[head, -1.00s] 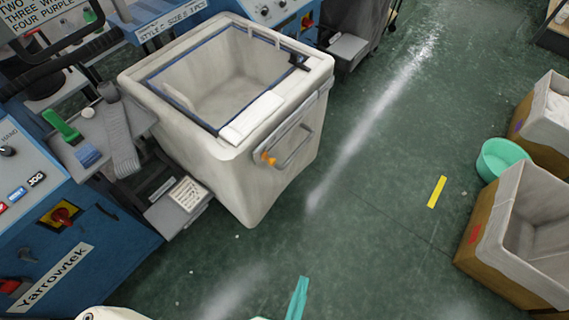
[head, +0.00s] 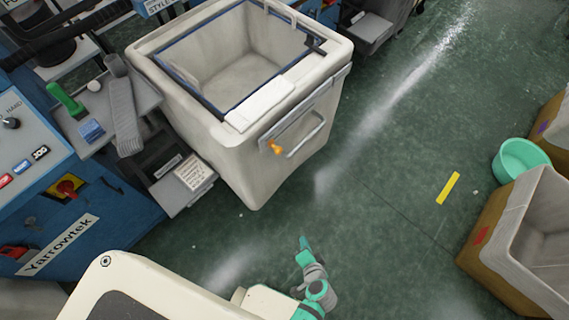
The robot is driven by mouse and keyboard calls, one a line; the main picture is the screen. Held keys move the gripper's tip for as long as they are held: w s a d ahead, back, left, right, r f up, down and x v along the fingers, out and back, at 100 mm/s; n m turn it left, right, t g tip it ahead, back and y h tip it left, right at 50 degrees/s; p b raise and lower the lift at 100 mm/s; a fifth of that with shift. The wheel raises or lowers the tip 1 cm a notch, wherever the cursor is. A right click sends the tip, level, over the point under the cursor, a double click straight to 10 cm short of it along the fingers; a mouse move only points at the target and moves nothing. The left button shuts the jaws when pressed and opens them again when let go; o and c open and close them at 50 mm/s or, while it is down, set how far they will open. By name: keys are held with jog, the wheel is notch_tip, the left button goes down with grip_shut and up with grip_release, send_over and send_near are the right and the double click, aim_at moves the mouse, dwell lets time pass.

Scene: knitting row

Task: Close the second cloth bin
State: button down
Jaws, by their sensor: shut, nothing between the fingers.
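A large off-white cloth bin (head: 247,163) stands beside the machines in the upper middle, open at the top and looking empty. A dark blue frame (head: 186,89) runs around its mouth. A white flap or pad (head: 260,104) lies on its near right rim. A grey bar handle (head: 308,136) and an orange knob (head: 275,148) are on its right side. Which bin counts as second is not clear to me. My gripper (head: 303,244), teal and narrow at the tip, is at the lower middle, shut and empty, apart from the bin and in front of it.
Two brown bins with pale liners (head: 522,232) stand at the right edge, with a teal bucket (head: 520,160) between them. A blue machine (head: 60,215) and a grey shelf (head: 120,115) flank the left. The green floor between is clear, with a yellow strip (head: 448,188).

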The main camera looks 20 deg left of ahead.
jog(key=w+a+r+y, duration=0.2)
jog(key=w+a+y, duration=0.25)
jog(key=w, duration=0.35)
jog(key=n+g+y, duration=0.1)
jog(key=n+y, duration=0.1)
jog(key=y, duration=0.6)
send_near(278, 158)
jog(key=shift+h, duration=0.25)
jog(key=x, duration=0.6)
jog(key=shift+a+r, duration=0.25)
jog(key=shift+r, duration=0.15)
